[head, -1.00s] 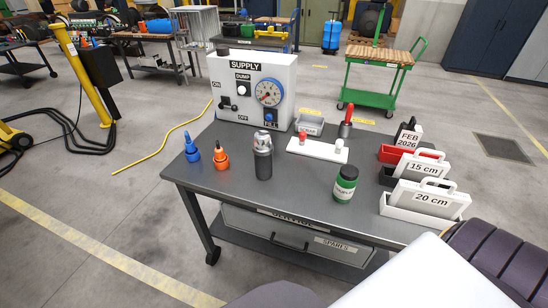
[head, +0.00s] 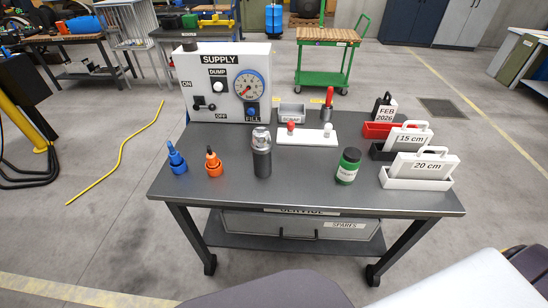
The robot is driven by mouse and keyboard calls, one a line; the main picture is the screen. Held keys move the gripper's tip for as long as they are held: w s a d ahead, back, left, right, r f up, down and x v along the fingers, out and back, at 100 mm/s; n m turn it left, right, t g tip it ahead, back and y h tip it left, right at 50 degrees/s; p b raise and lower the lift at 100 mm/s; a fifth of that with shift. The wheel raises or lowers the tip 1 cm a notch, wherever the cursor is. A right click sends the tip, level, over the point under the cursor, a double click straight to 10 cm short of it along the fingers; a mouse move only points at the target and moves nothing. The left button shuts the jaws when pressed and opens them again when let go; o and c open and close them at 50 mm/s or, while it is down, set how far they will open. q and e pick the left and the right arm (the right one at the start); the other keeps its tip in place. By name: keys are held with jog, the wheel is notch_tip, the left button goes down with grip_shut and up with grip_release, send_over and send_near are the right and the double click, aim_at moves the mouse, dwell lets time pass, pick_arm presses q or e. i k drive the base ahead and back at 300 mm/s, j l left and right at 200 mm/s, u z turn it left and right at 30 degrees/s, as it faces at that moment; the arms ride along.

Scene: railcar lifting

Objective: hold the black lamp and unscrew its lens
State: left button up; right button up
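The black lamp (head: 262,161) stands upright near the front middle of the grey table. Its body is a dark cylinder. Its lens (head: 261,138) is the clear, silvery part on top and sits on the body. Neither gripper shows in the head view, and nothing touches the lamp.
The grey table (head: 310,188) also holds a white supply box (head: 228,85), a blue bottle (head: 176,158), an orange bottle (head: 213,162), a green jar (head: 348,165), a white plate (head: 305,135), a scrap bin (head: 291,112) and labelled trays (head: 417,178) at right. The front strip is clear.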

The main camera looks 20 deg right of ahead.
aim_at(262, 163)
jog(key=i+j+z, duration=0.1)
jog(key=j+z, duration=1.2)
jog(key=j, duration=0.3)
